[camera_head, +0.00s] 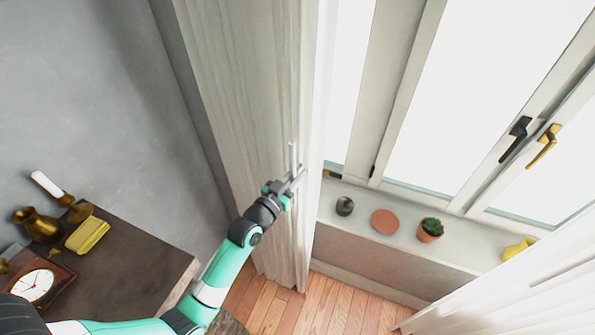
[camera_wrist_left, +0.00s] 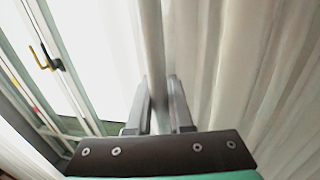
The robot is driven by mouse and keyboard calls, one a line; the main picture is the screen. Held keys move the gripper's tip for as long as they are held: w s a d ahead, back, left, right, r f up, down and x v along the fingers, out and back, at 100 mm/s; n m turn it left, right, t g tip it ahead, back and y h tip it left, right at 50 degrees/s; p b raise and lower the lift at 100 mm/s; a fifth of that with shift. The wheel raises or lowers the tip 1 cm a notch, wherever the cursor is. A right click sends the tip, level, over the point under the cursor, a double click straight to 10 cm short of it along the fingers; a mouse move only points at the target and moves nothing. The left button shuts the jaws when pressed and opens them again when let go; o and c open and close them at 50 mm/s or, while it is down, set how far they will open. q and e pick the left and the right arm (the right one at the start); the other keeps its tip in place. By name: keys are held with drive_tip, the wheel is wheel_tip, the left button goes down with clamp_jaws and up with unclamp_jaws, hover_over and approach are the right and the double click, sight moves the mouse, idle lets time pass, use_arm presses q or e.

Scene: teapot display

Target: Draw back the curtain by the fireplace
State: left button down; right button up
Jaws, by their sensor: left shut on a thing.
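A pale, pleated curtain (camera_head: 245,90) hangs left of the window in the head view, beside the dark wooden top. Its folds also fill the right of the left wrist view (camera_wrist_left: 240,70). My left gripper (camera_head: 296,180) is at the curtain's window-side edge, about mid-picture. It is shut on a pale upright strip at that edge, which runs between the fingers (camera_wrist_left: 160,100) in the left wrist view. I cannot tell whether the strip is a fold or a pull rod. My right gripper is not in view. No fireplace opening shows.
The dark wooden top (camera_head: 130,262) at left holds a clock (camera_head: 33,286), a brass jug (camera_head: 38,225), a candle and a yellow box (camera_head: 87,235). The window sill (camera_head: 350,222) holds a potted cactus (camera_head: 430,230) and small items. Another curtain (camera_head: 520,295) hangs at lower right.

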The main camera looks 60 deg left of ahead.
use_arm(q)
drive_tip(key=shift+s+a, duration=0.5)
drive_tip(key=shift+a, duration=0.2)
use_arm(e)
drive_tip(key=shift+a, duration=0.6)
use_arm(q)
drive_tip(key=c, duration=0.8)
unclamp_jaws()
drive_tip(key=v, duration=1.1)
drive_tip(key=shift+s+b, duration=0.25)
drive_tip(key=shift+b, duration=0.15)
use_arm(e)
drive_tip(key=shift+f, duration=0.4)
use_arm(q)
drive_tip(key=shift+d, duration=0.2)
